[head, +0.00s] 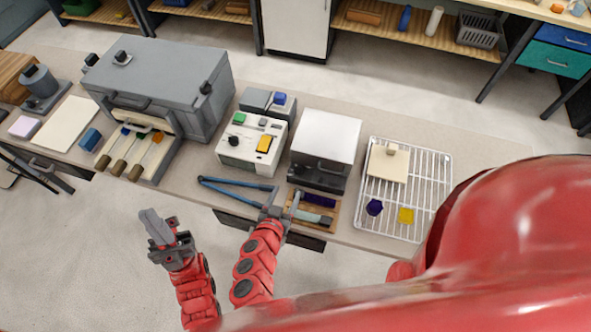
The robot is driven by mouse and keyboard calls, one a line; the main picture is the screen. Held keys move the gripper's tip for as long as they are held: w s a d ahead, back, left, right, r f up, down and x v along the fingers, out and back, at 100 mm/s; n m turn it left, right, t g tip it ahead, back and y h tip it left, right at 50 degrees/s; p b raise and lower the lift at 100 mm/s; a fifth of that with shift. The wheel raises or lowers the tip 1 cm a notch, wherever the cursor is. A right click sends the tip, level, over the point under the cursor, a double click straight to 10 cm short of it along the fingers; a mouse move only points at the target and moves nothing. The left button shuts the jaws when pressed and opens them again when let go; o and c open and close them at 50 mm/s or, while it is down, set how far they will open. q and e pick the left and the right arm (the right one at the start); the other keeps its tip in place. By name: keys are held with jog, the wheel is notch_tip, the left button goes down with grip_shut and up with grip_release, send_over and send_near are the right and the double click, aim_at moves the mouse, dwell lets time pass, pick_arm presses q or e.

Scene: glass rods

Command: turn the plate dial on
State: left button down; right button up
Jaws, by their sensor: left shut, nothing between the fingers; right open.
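A white box-shaped device (252,140) stands on the bench at centre, with a green block and a yellow block on top. A black knob (234,140) shows on its front left; I cannot tell which way it is turned, or surely whether it is the plate dial. My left gripper (158,230) is shut and empty, in front of the bench, left of and nearer than the device. My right gripper (282,203) is open at the bench's front edge, below and right of the device, beside a blue-handled tool (235,190). Whether it touches the tool is unclear.
A grey furnace-like box (160,85) with several rods before it stands left. A silver-topped box (326,140) stands right of the device. A wooden tray (332,221) lies by my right gripper. A wire rack (431,170) is further right. My red body hides the lower right.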

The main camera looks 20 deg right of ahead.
aim_at(298, 168)
jog(key=b+x, duration=0.2)
jog(key=x, duration=0.3)
jog(key=b+x, duration=0.2)
jog(key=x, duration=0.4)
jog(key=shift+w+f+b, duration=0.1)
jog(key=shift+f+b, duration=0.2)
jog(key=shift+b, duration=0.1)
jog(key=shift+w+d, duration=0.25)
jog(key=shift+w, duration=0.15)
grip_shut()
